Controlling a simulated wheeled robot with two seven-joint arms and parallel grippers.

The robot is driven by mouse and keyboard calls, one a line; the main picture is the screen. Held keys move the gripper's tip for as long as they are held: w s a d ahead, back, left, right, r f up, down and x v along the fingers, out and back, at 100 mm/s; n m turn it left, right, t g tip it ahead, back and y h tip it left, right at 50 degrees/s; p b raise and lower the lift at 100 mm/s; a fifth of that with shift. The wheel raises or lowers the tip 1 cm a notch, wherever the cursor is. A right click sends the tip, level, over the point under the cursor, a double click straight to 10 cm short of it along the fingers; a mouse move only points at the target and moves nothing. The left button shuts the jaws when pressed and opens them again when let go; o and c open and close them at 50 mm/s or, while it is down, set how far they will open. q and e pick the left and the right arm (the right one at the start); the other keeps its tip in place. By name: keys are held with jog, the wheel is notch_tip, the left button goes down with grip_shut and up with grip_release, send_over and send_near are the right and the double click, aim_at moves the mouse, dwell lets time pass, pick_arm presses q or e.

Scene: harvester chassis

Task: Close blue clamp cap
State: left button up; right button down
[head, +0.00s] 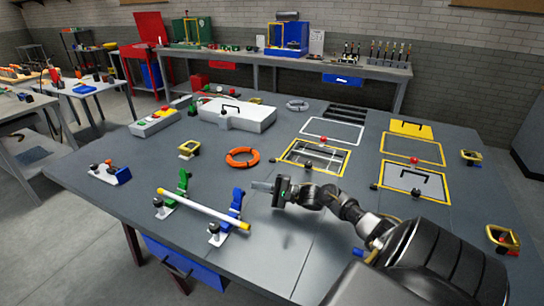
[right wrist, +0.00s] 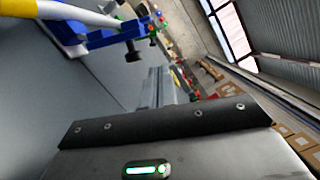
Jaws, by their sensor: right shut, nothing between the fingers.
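The blue clamp (head: 236,207) stands on the grey table near its front edge, and its blue part rises beside the rod end. A white rod (head: 195,206) with yellow ends lies across the blue clamp and the green clamp (head: 183,184). My right gripper (head: 258,186) is shut and empty, just right of the top of the blue clamp; I cannot tell whether they touch. In the right wrist view, blue clamp parts (right wrist: 100,38) with a black knob show at the upper left, beside the rod (right wrist: 75,12). My left gripper is not in view.
An orange ring (head: 242,157) and a yellow-framed tray (head: 314,157) lie behind the clamps. A small blue-and-white fixture (head: 110,173) sits at the left. A white case (head: 236,114) stands farther back.

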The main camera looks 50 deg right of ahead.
aim_at(239, 197)
jog(key=shift+x, duration=1)
pick_arm(q)
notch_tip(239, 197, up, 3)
jog(key=p, duration=0.3)
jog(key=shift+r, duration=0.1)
pick_arm(e)
jog(key=a, duration=0.1)
jog(key=a+r, duration=0.1)
jog(key=s+a, duration=0.1)
jog(key=shift+a+r, duration=0.25)
jog(key=shift+a, duration=0.1)
jog(key=shift+w, duration=0.1)
